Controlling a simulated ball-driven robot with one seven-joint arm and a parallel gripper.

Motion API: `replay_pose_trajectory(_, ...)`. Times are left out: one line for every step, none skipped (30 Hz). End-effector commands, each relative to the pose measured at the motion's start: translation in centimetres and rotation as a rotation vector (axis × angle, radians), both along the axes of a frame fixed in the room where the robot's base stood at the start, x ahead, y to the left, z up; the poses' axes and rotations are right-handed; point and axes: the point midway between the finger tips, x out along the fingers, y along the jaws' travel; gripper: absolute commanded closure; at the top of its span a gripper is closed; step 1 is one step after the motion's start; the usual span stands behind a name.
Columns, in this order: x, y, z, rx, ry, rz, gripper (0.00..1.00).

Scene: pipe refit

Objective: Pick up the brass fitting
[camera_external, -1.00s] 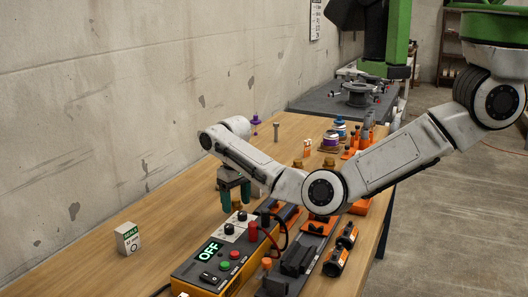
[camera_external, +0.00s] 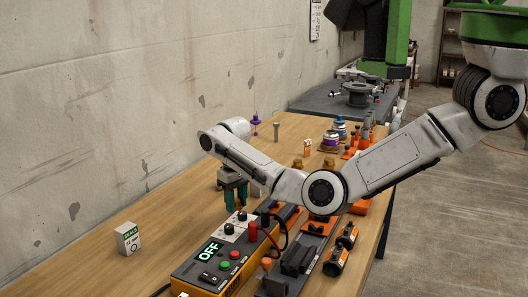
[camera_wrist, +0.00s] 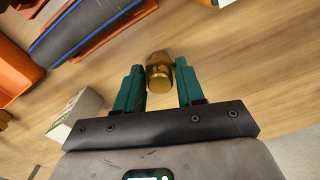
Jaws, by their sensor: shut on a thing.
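In the wrist view, the brass fitting (camera_wrist: 159,76), a short gold-brown cylinder, sits between the green fingertips of my gripper (camera_wrist: 160,80), with a finger against each side. My gripper is shut on it. The fitting is hidden behind the fingers in the external view. I cannot tell whether it is clear of the bench.
A small white box (camera_external: 128,239) stands to the left. Other brass-coloured pieces (camera_external: 328,163) and a purple-topped item (camera_external: 255,122) stand farther back.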

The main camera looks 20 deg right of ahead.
Motion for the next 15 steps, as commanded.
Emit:
replay_pose_trajectory(0.0,0.0,0.0,0.0,0.0,0.0,0.95)
replay_pose_trajectory(0.0,0.0,0.0,0.0,0.0,0.0,0.95)
replay_pose_trajectory(0.0,0.0,0.0,0.0,-0.001,0.0,0.95)
replay_pose_trajectory(0.0,0.0,0.1,0.0,-0.001,0.0,0.95)
replay_pose_trajectory(0.0,0.0,0.1,0.0,-0.001,0.0,0.95)
replay_pose_trajectory(0.0,0.0,0.2,0.0,-0.001,0.0,0.95)
replay_pose_trajectory(0.0,0.0,0.4,0.0,-0.001,0.0,0.95)
replay_pose_trajectory(0.0,0.0,0.5,0.0,-0.001,0.0,0.95)
replay_pose_trajectory(0.1,0.0,0.8,0.001,-0.002,0.0,0.95)
replay_pose_trajectory(0.1,0.0,1.0,0.001,-0.003,-0.001,0.95)
replay_pose_trajectory(0.1,0.0,1.3,0.002,-0.002,-0.001,0.95)
replay_pose_trajectory(0.1,0.0,1.7,0.002,-0.001,0.0,0.95)
replay_pose_trajectory(0.1,0.0,2.2,0.001,-0.003,0.0,0.95)
replay_pose_trajectory(0.1,0.1,2.6,0.002,-0.004,0.0,0.95)
replay_pose_trajectory(0.1,0.0,3.3,0.002,-0.004,-0.001,0.95)
